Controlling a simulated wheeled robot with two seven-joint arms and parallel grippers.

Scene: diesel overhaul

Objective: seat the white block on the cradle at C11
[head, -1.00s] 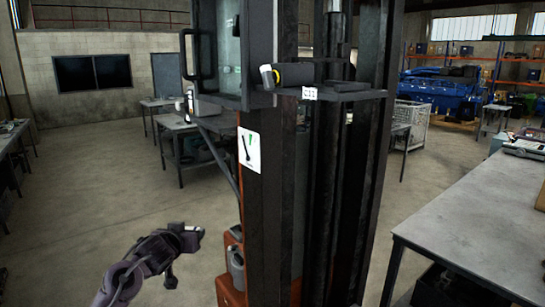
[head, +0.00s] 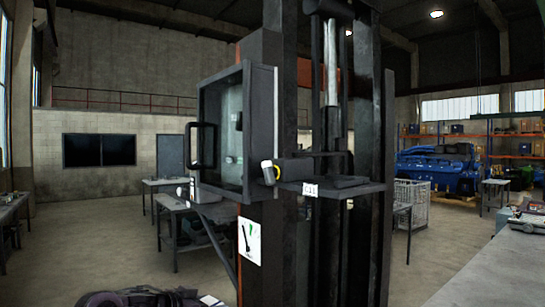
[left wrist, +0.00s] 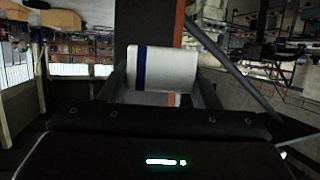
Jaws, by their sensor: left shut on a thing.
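The white block (left wrist: 165,68) with a dark blue stripe fills the middle of the left wrist view. It sits between the two fingers of my left gripper (left wrist: 160,88), which is shut on it. In the head view, my left gripper (head: 200,299) is at the bottom edge, low and left of the mast, with a small white part of the block (head: 211,300) showing. The cradle (head: 345,186) is a dark ledge on the mast with a white label (head: 310,190), apparently C11. It is well above and right of my left gripper. My right gripper is not in view.
A dark cylinder with a white and yellow end (head: 268,172) lies by the ledge's left end. An open-looking glass-fronted cabinet (head: 222,135) with a handle juts left of the mast (head: 372,130). A grey bench (head: 485,275) stands at right. Floor at left is partly clear.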

